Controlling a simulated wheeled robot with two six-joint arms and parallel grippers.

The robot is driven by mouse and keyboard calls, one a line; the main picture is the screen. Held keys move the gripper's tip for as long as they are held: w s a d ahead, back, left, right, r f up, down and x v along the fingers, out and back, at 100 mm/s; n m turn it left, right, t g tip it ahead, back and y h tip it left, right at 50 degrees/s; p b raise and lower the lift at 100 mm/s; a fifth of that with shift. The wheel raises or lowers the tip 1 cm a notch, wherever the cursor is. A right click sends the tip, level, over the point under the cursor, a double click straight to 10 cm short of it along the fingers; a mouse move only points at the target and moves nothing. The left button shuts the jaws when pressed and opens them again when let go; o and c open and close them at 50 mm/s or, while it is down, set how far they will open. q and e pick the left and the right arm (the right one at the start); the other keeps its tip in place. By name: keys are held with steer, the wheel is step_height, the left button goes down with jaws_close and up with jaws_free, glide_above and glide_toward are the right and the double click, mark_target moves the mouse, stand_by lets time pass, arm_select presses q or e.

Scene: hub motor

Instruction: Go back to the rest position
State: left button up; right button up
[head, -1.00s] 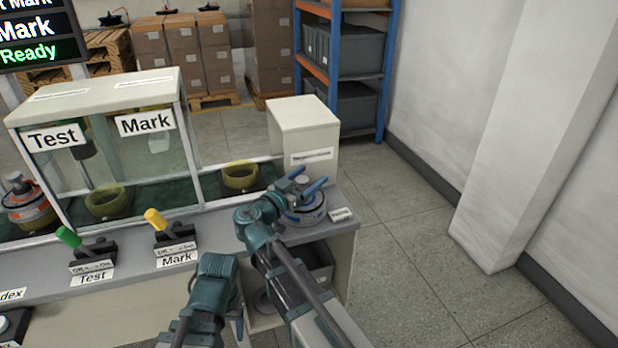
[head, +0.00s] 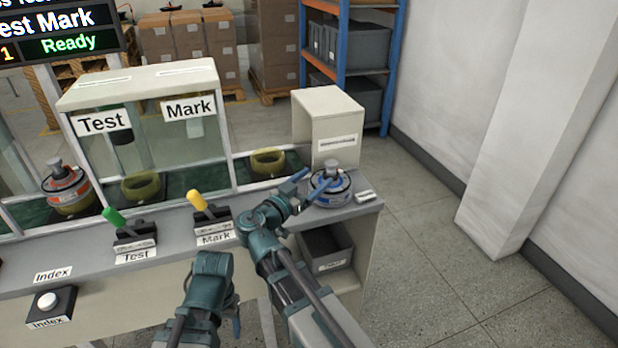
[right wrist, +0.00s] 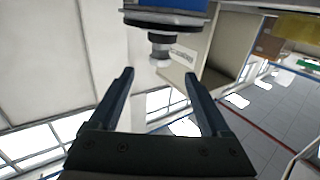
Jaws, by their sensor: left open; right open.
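My right gripper (head: 308,183) is open beside a blue-banded hub motor (head: 332,190) at the right end of the bench. In the right wrist view the open jaws (right wrist: 160,82) have nothing between them. The motor's shaft (right wrist: 160,48) shows beyond the fingertips there, apart from them. My left gripper (head: 226,305) is low in front of the bench, with a blue finger showing, open; its grip area is partly hidden and I see nothing held.
The bench (head: 75,258) carries a green Test lever (head: 115,218), a yellow Mark lever (head: 197,201) and a white Index button (head: 47,300). An orange-banded motor (head: 66,190) stands at left. A white box (head: 328,115) stands behind the blue-banded motor. Floor at right is clear.

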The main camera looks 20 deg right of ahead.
steer(key=shift+s+a, duration=0.1)
steer(key=shift+a, duration=0.05)
stand_by(0.3)
